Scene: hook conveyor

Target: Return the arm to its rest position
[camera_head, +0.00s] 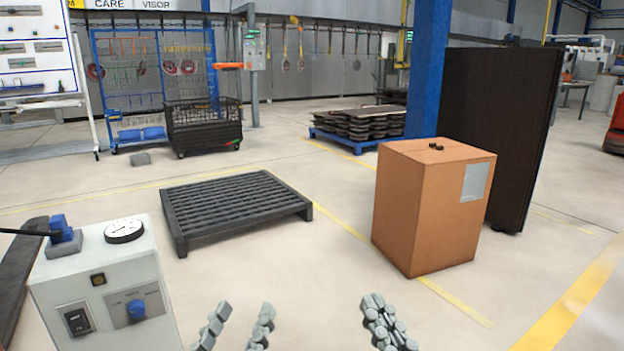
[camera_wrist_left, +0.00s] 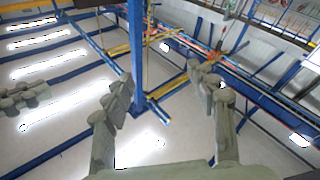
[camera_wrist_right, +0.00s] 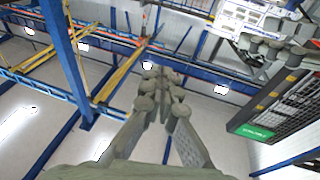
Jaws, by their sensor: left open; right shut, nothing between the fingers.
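My left gripper (camera_head: 238,326) is at the bottom of the head view, with its two grey fingers apart and nothing between them. In the left wrist view its fingers (camera_wrist_left: 165,90) point up toward the ceiling, spread and empty. My right gripper (camera_head: 388,322) is to its right at the bottom edge of the head view, with its fingers together. In the right wrist view its fingertips (camera_wrist_right: 161,88) meet and hold nothing. Neither gripper touches anything. Most of both arms is out of the head view.
A white control box (camera_head: 105,290) with a gauge stands at the lower left. A dark pallet (camera_head: 235,205) lies on the floor ahead. A cardboard box (camera_head: 425,215) stands at the right before a dark panel (camera_head: 500,130) and a blue pillar (camera_head: 427,70). Floor between pallet and box is clear.

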